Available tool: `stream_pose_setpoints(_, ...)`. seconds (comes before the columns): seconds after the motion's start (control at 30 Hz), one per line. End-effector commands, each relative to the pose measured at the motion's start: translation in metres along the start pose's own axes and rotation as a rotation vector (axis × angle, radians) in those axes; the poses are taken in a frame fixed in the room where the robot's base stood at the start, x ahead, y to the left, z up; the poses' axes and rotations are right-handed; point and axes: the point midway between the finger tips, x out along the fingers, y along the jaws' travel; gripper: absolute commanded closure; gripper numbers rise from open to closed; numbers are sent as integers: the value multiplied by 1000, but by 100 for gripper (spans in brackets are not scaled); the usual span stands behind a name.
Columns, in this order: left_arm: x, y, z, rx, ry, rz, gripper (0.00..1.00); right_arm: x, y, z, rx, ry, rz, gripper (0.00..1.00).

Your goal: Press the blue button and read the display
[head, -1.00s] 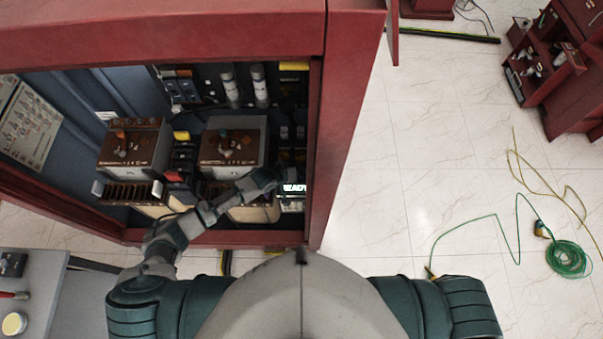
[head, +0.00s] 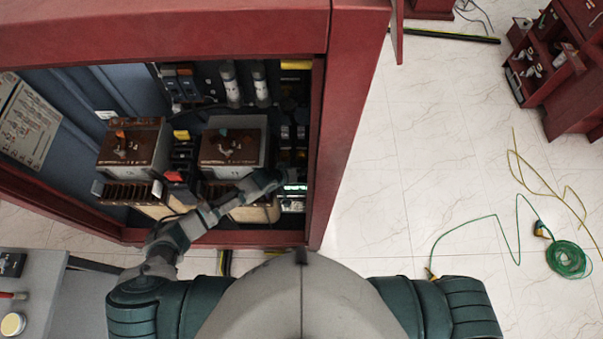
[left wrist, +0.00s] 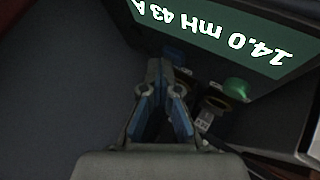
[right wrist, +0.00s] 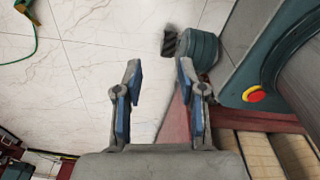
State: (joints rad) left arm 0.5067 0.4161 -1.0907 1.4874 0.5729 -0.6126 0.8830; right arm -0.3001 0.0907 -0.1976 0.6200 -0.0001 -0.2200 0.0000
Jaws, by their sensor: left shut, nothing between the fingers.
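The lit display (left wrist: 225,35) shows upside down in the left wrist view and reads 14.0 mH 43 A, its last letter near the view's edge. In the head view the display (head: 294,188) is small, at the cabinet's lower right. A blue button (left wrist: 174,56) lies just below the display, at the fingertips of my left gripper (left wrist: 160,66). I cannot tell whether they touch. That gripper is shut and empty; it also shows in the head view (head: 287,175). My right gripper (right wrist: 159,68) is open and empty, away from the panel.
A green button (left wrist: 237,89) sits right of the blue one in the left wrist view. The red cabinet frame (head: 345,130) borders the panel. Two brown-topped boxes (head: 233,147) stand inside. A green cable coil (head: 567,260) lies on the open floor at right.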

Motion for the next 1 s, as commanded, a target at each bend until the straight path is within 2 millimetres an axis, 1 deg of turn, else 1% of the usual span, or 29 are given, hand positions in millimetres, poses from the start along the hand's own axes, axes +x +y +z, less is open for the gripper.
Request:
stream_pose_setpoints(0.3, 0, 1, 0, 1, -2, -4, 100, -1, -17, -4, 6, 5, -20, 60)
stream_pose_setpoints(0.37, -1, 2, -1, 1, -2, -4, 100, -3, -18, -4, 5, 5, -21, 60)
stream_pose_setpoints(0.67, -12, 10, -9, 0, -1, -2, 100, -20, -10, -5, 1, 4, -12, 60)
stream_pose_setpoints(1.0, -11, 10, -9, 0, -1, -2, 100, -19, -6, -4, 0, 3, -8, 60)
